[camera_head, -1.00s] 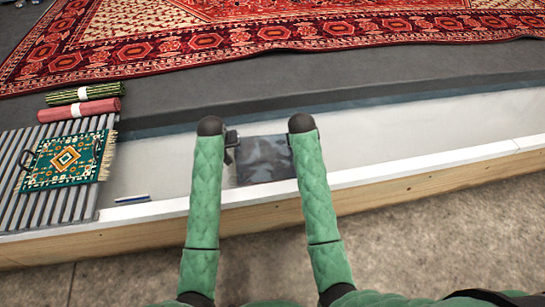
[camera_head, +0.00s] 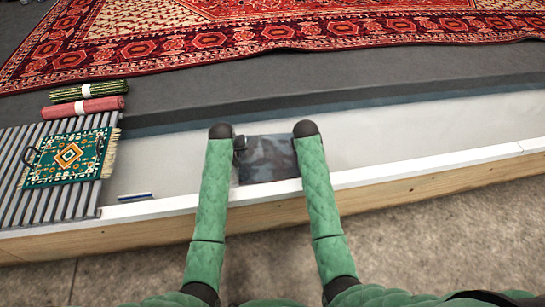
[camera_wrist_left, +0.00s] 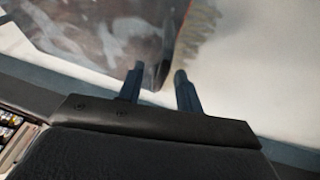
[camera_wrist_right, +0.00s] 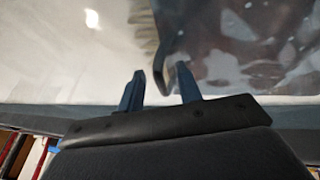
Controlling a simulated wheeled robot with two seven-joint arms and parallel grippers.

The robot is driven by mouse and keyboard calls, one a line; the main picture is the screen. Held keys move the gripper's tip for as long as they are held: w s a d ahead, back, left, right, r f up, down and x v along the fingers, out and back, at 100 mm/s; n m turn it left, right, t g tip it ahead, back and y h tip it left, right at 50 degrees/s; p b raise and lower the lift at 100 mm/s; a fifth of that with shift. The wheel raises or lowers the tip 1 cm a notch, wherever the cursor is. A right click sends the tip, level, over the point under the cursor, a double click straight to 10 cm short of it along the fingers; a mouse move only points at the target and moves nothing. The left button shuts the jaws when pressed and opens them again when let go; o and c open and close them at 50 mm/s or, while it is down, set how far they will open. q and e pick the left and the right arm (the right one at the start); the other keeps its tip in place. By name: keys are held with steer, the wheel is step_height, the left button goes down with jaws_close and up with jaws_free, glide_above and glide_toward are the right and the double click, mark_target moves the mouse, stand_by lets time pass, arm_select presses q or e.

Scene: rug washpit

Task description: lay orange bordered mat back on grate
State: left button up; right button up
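A teal mat (camera_head: 50,172) with an orange and cream diamond and a pale fringe at its right end lies flat on the slatted grate (camera_head: 60,210) at the left. A dark, glossy, mottled sheet (camera_head: 267,170) shows between my grippers over the pale pit; I cannot tell if it is a mat. My left gripper (camera_wrist_left: 159,72) is at its left edge and my right gripper (camera_wrist_right: 160,70) at its right edge. In both wrist views a dark edge piece shows between the spread fingertips; whether they clamp it is unclear. Blurred fringe shows beside the sheet (camera_wrist_left: 110,35).
A green roll (camera_head: 88,91) and a pink roll (camera_head: 83,107) lie behind the grate. A large red rug (camera_head: 270,35) covers the far floor. A small blue item (camera_head: 135,197) lies near the white and wooden rim (camera_head: 420,190). The pit's right side is clear.

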arm_select(q)
steer(key=shift+w+f, duration=0.2)
steer(key=shift+f, duration=0.15)
arm_select(e)
steer(key=shift+w+f, duration=0.15)
steer(key=shift+f, duration=0.2)
arm_select(q)
jaws_close()
arm_select(e)
jaws_close()
arm_select(q)
steer(key=shift+r, duration=0.15)
arm_select(e)
steer(key=shift+r, duration=0.15)
